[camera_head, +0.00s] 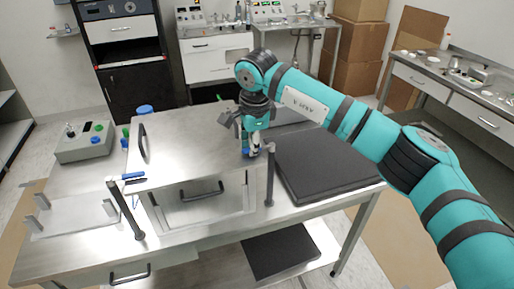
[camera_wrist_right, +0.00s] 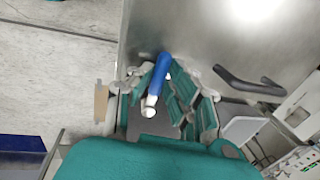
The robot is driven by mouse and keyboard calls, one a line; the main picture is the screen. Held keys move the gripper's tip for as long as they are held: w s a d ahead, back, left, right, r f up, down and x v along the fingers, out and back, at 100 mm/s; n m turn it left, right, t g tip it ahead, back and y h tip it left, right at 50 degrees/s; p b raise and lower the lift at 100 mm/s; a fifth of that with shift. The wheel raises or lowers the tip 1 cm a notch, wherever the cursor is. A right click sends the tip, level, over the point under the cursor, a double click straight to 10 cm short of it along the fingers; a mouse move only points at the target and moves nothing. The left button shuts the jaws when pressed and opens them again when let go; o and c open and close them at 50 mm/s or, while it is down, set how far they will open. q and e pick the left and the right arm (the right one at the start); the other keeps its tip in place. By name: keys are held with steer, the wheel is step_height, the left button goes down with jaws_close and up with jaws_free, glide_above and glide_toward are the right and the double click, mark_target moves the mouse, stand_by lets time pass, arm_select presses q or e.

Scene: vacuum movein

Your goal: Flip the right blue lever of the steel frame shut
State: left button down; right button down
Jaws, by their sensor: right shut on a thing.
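The steel frame (camera_head: 180,145) lies on the metal table. Its left blue lever (camera_head: 133,176) shows at the front left corner. My right gripper (camera_head: 252,147) is at the frame's front right corner, pointing down over the right blue lever (camera_head: 246,153), which it mostly hides. In the right wrist view the right blue lever (camera_wrist_right: 160,70), with a white end, lies between the fingers of my right gripper (camera_wrist_right: 163,88). The gripper is shut on it. My left gripper is not in view.
Dark upright posts stand at the table's front left (camera_head: 125,210) and right of the frame (camera_head: 269,175). A black pad (camera_head: 325,165) covers the table's right part. A control box (camera_head: 85,143) with buttons stands at the left. Dark handles (camera_head: 203,190) stick out nearby.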

steer(key=shift+r, duration=0.1)
steer(key=c, duration=1.3)
jaws_free()
steer(key=r, duration=0.4)
steer(key=s+r, duration=0.1)
steer(key=r, duration=0.2)
steer(key=s+r, duration=0.1)
steer(key=r, duration=0.3)
steer(key=shift+s+d+r, duration=0.1)
steer(key=shift+d+r, duration=0.2)
steer(key=shift+r, duration=0.05)
